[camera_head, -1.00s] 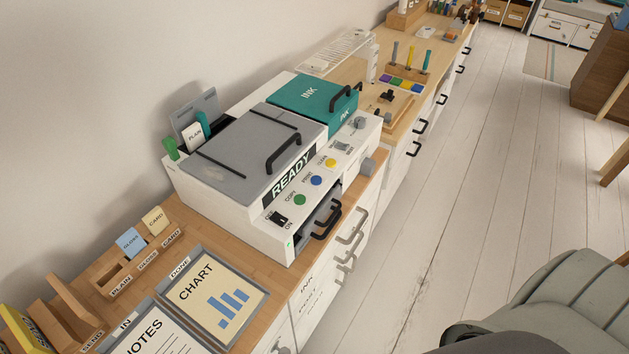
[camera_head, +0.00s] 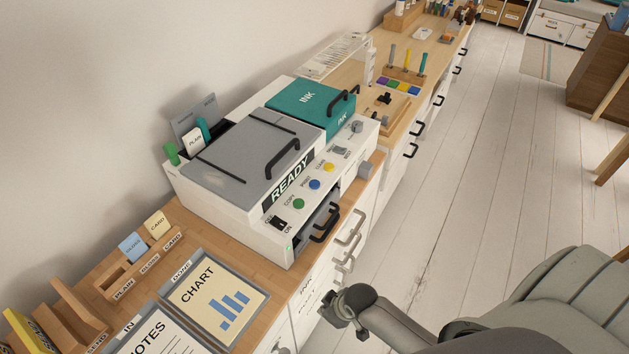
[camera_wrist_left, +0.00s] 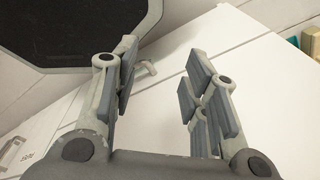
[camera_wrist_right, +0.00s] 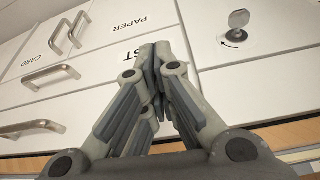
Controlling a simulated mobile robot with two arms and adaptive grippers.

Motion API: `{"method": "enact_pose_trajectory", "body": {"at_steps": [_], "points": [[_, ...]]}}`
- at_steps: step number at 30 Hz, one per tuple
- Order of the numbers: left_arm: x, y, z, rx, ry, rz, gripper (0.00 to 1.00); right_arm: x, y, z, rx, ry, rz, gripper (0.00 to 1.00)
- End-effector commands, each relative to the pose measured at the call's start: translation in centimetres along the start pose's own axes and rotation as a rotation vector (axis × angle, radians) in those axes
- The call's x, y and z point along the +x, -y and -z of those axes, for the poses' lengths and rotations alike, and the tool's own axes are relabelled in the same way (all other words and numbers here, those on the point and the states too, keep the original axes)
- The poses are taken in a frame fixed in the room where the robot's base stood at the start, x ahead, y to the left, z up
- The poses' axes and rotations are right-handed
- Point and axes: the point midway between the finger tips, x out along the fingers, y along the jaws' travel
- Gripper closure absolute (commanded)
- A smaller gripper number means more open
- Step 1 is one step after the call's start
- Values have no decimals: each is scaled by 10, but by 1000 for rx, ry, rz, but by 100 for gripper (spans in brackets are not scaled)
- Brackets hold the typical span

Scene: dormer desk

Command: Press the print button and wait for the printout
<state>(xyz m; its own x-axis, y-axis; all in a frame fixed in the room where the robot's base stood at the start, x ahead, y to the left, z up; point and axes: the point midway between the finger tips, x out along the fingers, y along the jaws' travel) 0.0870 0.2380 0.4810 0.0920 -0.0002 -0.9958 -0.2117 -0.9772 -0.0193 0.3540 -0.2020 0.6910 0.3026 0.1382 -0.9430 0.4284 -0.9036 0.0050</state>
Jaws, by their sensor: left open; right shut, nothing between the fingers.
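The printer (camera_head: 235,190) stands on the wooden counter, its panel reading READY. On its front slope are a green COPY button (camera_head: 299,204), a blue button (camera_head: 314,184) beside the PRINT label, and a yellow CLEAN button (camera_head: 329,167). The power switch (camera_head: 279,222) sits near ON, with a small green light below. The output slot (camera_head: 318,227) shows no visible sheet. My right gripper (camera_head: 342,304) is shut and empty, in front of the drawers, below and apart from the buttons; it also shows in the right wrist view (camera_wrist_right: 155,65). My left gripper (camera_wrist_left: 157,80) is open and empty, outside the head view.
A DONE tray (camera_head: 238,339) holding a chart sheet and an IN tray with NOTES lie left of the printer. Card holders (camera_head: 140,262) stand behind them. Drawer handles (camera_head: 350,228) stick out below the printer. A grey chair (camera_head: 560,300) is at right; the floor between is clear.

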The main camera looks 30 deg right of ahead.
Motion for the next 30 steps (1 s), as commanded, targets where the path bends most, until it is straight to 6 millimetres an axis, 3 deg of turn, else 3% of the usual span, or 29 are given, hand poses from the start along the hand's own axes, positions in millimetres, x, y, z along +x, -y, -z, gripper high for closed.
{"method": "enact_pose_trajectory", "body": {"at_steps": [1, 3, 12, 17, 23, 30], "points": [[-4, -1, 1, 1, -1, -1, 59, -22, 1, 20, -31, -24, 9, 100], [-6, -1, 1, 2, -1, -2, 59, -48, 5, 41, -74, -47, 26, 100], [-13, -4, 2, 2, -2, -6, 59, -150, 24, 116, -369, -159, 105, 100], [-14, -4, 2, 2, -2, -6, 59, -166, 14, 155, -610, -227, 155, 100], [-14, -4, 2, 2, -2, -6, 59, -170, -33, 203, -824, -308, 164, 100], [-14, -4, 2, 1, -1, -5, 59, -202, -131, 265, -972, -423, 79, 100]]}}
